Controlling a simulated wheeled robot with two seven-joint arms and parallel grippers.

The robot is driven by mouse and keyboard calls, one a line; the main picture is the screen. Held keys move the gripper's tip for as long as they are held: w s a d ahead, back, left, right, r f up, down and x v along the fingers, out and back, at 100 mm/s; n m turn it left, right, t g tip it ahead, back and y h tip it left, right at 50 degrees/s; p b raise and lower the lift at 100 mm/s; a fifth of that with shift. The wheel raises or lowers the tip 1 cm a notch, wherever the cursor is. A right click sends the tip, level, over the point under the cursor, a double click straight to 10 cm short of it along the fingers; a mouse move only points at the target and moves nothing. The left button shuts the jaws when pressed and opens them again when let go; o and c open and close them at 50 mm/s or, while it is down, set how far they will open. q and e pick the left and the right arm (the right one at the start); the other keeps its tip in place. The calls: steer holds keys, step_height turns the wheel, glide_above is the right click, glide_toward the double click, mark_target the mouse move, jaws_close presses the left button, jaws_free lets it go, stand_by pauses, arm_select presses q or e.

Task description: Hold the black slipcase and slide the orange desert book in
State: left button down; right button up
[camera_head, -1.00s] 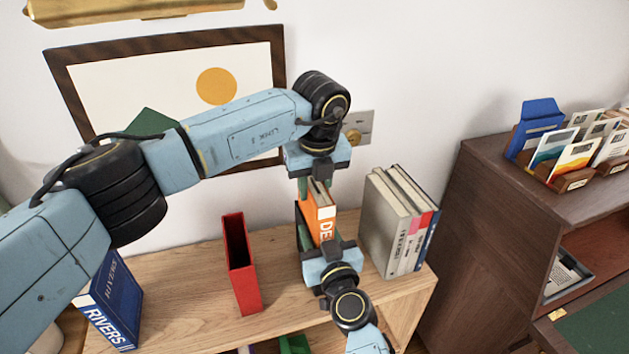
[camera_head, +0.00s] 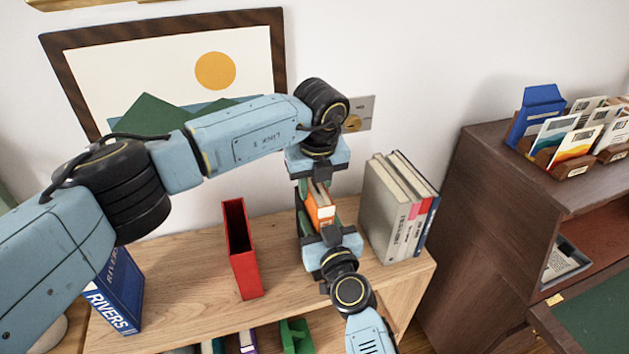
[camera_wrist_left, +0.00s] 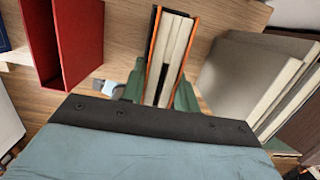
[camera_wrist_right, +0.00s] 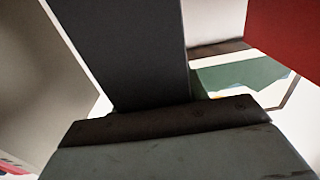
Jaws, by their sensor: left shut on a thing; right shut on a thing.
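The orange desert book (camera_head: 319,207) is upright with its lower part out of sight in the head view. My left gripper (camera_head: 318,186) points down from above and is shut on its top; the left wrist view shows the book's pale pages (camera_wrist_left: 172,50) between the green fingers. The black slipcase (camera_wrist_right: 125,45) fills the middle of the right wrist view. My right gripper (camera_head: 326,238) is shut on the slipcase from the front, below the left gripper. The right gripper hides most of the slipcase in the head view. The book appears partly inside it; the depth is hidden.
An empty red slipcase (camera_head: 240,250) stands left on the wooden shelf (camera_head: 190,275). Grey and coloured books (camera_head: 395,205) stand close on the right. A blue RIVERS book (camera_head: 118,290) is far left. Shelf space between the blue book and red slipcase is clear.

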arm_select(q)
steer(key=shift+f, duration=0.75)
steer(key=c, duration=1)
jaws_free()
steer(key=shift+o, duration=0.2)
steer(key=shift+f, duration=0.15)
step_height(320, 180, up, 12)
steer(key=s, duration=0.1)
steer(key=shift+s+d, duration=0.3)
steer(key=shift+s, duration=0.05)
arm_select(e)
steer(key=o, duration=1.1)
steer(key=shift+o, duration=0.2)
